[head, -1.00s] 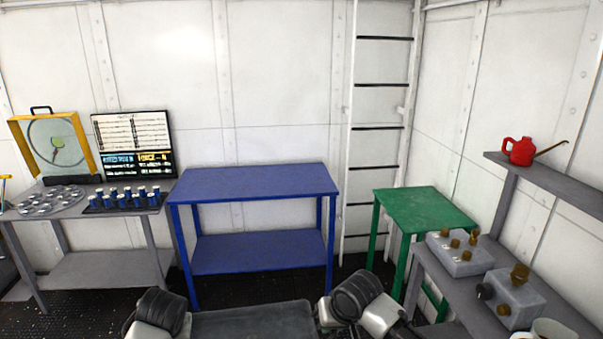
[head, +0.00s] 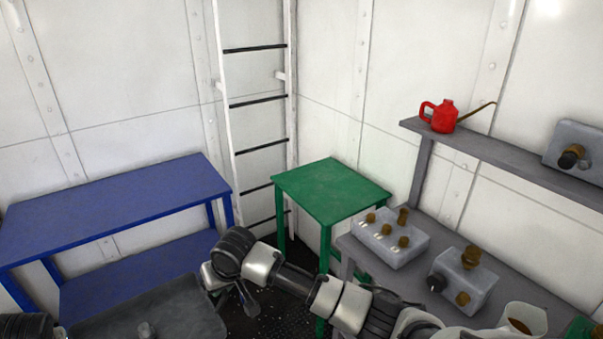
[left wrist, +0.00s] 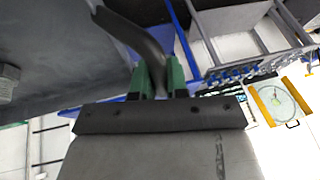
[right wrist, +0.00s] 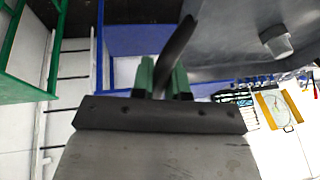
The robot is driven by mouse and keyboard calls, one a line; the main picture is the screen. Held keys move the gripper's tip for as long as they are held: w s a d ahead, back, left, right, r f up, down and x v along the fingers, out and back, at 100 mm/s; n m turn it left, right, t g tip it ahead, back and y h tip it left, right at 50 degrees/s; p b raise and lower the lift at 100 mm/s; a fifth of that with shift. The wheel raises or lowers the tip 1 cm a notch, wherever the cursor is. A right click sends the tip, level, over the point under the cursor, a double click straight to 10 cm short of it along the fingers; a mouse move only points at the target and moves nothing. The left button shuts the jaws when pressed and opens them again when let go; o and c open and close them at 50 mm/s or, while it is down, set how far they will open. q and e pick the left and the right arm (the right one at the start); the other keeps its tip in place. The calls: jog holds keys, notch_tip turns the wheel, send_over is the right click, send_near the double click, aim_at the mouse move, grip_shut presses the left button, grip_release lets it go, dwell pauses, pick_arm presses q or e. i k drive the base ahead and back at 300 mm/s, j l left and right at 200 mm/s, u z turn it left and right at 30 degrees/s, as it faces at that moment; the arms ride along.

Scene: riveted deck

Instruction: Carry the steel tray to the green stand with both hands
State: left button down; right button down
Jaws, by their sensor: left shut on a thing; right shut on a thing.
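The steel tray (head: 180,305) is dark grey and sits low at the left front of the head view, cut off by the lower edge. My left gripper (left wrist: 160,80) is shut on one tray handle, and my right gripper (right wrist: 165,82) is shut on the handle at the other end. A small grey piece (head: 146,329) is on the tray; it also shows in the right wrist view (right wrist: 277,42). The green stand (head: 330,190) is ahead and right of the tray, apart from it, with its top bare. In the head view my left gripper is hidden.
A blue table (head: 120,205) stands at the left, its top clear. A ladder (head: 255,105) is on the wall behind. A grey bench (head: 415,262) with valve blocks (head: 392,238) and a mug (head: 522,318) is right of the stand. A red can (head: 440,116) sits on the shelf above.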

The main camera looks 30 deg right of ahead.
aim_at(329, 185)
jog(key=i+j+z, duration=0.15)
jog(key=i, duration=1.1)
jog(key=i+z, duration=0.25)
jog(key=i, duration=0.35)
jog(key=i+j+z, duration=0.1)
jog(key=i+z, duration=0.15)
jog(key=i, duration=0.4)
jog(key=i+z, duration=0.3)
jog(key=i+j+z, duration=0.15)
jog(key=i+z, duration=0.25)
jog(key=z, duration=0.35)
jog(key=i+z, duration=0.1)
jog(key=z, duration=0.35)
jog(key=i+j+z, duration=0.1)
jog(key=z, duration=0.85)
jog(key=i+j, duration=0.05)
jog(key=j, duration=0.05)
